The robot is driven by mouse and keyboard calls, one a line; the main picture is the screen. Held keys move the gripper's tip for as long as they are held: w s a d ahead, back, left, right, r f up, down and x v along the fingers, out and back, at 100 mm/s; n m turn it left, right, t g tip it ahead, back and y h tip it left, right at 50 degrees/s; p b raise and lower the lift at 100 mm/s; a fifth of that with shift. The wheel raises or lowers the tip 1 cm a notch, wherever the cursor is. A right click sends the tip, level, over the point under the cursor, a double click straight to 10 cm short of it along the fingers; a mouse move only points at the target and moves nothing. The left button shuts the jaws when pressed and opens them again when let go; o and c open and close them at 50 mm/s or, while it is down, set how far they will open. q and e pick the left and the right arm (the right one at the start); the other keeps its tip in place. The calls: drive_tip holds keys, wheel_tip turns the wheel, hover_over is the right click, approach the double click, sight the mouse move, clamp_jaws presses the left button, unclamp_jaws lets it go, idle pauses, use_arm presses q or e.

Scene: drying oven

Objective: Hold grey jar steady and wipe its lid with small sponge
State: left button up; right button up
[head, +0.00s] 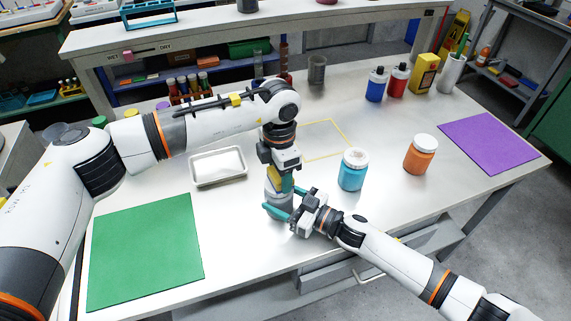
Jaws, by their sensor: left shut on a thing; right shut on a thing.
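The grey jar (279,208) stands upright on the table near the middle of the head view. My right gripper (284,204) is shut on the jar's body from the right, with its teal fingers around it. My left gripper (280,182) points down over the jar's top and is shut on the small yellow sponge (273,174). The sponge is partly hidden by the gripper. It is at the lid, but I cannot tell whether it touches. The lid is mostly hidden.
A blue jar (352,172) and an orange jar (420,155) stand to the right. A white tray (219,180) lies to the left. A green mat (147,252) is at front left, a purple mat (488,143) at far right. A yellow outlined square (345,150) lies behind.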

use_arm(q)
drive_tip(key=shift+s+a, duration=0.25)
drive_tip(key=shift+a, duration=0.3)
drive_tip(key=shift+s+a, duration=0.2)
drive_tip(key=shift+a, duration=0.35)
drive_tip(key=d, duration=0.1)
drive_tip(key=w+d, duration=0.1)
drive_tip(key=d, duration=0.1)
drive_tip(key=shift+w, duration=0.15)
drive_tip(key=shift+w+d+r, duration=0.1)
drive_tip(key=shift+d+r, duration=0.15)
drive_tip(key=shift+d, duration=0.05)
drive_tip(key=shift+a+r, duration=0.1)
drive_tip(key=shift+r, duration=3.7)
drive_tip(key=shift+f, duration=0.15)
